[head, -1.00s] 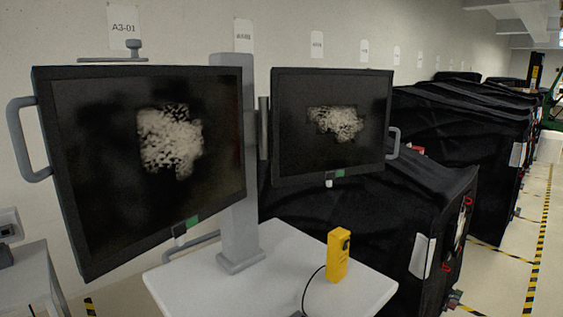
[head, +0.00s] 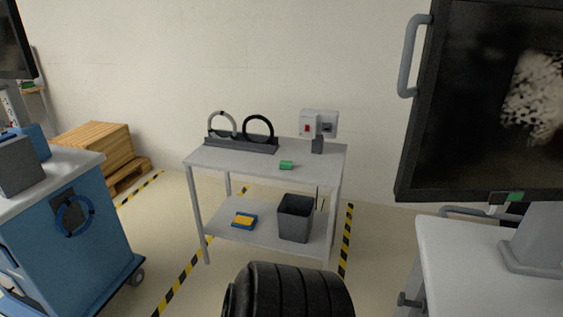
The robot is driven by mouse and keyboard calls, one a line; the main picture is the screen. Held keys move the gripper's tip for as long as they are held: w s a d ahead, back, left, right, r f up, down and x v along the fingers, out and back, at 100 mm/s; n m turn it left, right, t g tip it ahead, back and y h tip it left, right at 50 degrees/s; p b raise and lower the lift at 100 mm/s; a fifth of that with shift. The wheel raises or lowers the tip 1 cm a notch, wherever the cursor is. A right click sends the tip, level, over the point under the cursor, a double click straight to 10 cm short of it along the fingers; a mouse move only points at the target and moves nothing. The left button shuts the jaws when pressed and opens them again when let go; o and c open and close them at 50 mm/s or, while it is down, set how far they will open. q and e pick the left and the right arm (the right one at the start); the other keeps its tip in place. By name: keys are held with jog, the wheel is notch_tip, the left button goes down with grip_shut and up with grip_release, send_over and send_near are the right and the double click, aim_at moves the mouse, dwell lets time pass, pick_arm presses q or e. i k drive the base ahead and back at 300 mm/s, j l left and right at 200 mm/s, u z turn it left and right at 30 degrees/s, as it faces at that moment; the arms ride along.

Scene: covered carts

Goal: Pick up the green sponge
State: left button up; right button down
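A small green block that looks like the green sponge (head: 286,165) lies on the top of a grey two-level table (head: 225,160) against the wall. Neither of my grippers shows. A black ribbed rounded part at the bottom centre seems to be my own arm, well short of the table.
The rack (head: 240,145) holds two rings. The lower shelf carries a dark bin (head: 295,218) and a blue-and-yellow item (head: 244,220). A blue cart (head: 75,235) stands left, a monitor (head: 490,110) over a white desk (head: 470,260) right. Floor shows between them.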

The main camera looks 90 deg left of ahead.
aim_at(283, 164)
jog(key=j+u, duration=0.1)
jog(key=u, duration=2.95)
jog(key=i, duration=1.6)
